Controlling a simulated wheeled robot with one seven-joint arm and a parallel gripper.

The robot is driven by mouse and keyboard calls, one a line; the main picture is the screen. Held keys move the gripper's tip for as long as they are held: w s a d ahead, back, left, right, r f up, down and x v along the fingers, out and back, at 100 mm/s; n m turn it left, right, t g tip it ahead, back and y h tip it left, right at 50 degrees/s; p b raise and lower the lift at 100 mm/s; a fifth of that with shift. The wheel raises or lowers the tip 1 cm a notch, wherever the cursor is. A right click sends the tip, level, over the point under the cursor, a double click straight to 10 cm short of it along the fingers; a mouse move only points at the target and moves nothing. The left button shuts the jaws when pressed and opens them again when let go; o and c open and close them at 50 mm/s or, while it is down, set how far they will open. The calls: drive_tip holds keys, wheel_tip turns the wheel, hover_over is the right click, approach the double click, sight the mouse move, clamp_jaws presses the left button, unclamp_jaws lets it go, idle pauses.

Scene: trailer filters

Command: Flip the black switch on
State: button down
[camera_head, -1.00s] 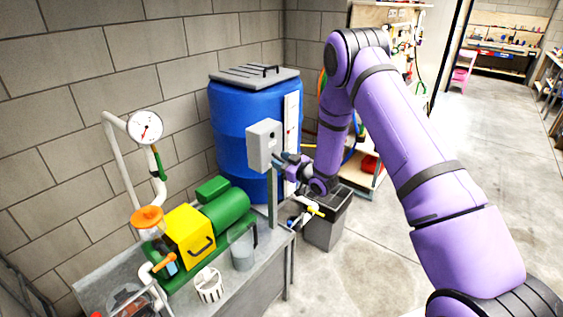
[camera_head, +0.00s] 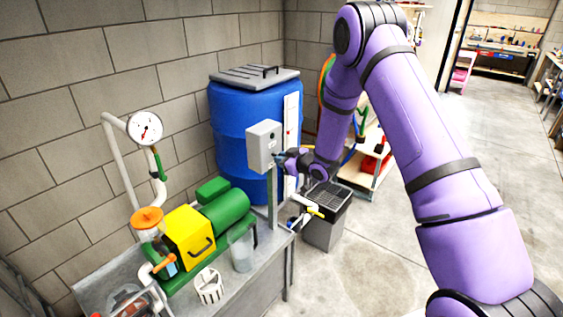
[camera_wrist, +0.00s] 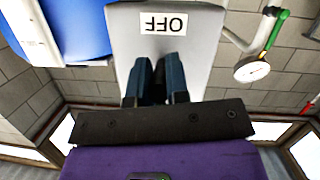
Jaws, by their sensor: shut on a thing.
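The grey switch box (camera_head: 264,146) stands on a post at the table's right end, in front of the blue barrel. In the wrist view the box face (camera_wrist: 205,55) fills the upper middle, with a white label reading OFF (camera_wrist: 163,23), upside down. My gripper (camera_head: 279,157) is at the box's right-hand face. In the wrist view its two dark fingers (camera_wrist: 158,62) point at the box face near the label and are close together, shut on the black switch. The switch itself is hidden by the fingers, so its position cannot be seen.
The blue barrel (camera_head: 231,122) stands close behind the box. A grey bin (camera_head: 325,228) stands below my wrist. Open floor lies to the right.

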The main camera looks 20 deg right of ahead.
drive_tip(key=shift+w+r+g+h, duration=0.1)
drive_tip(key=shift+r+g+h, duration=0.5)
drive_tip(key=shift+g, duration=0.45)
drive_tip(key=shift+r+g+h, duration=0.4)
drive_tip(key=shift+g+h, duration=0.4)
drive_tip(key=shift+g, duration=0.25)
drive_tip(key=c, duration=1.1)
unclamp_jaws()
drive_tip(key=v, duration=1)
drive_tip(key=shift+s+r, duration=0.2)
drive_tip(key=shift+r, duration=0.15)
drive_tip(key=shift+d+r, duration=0.1)
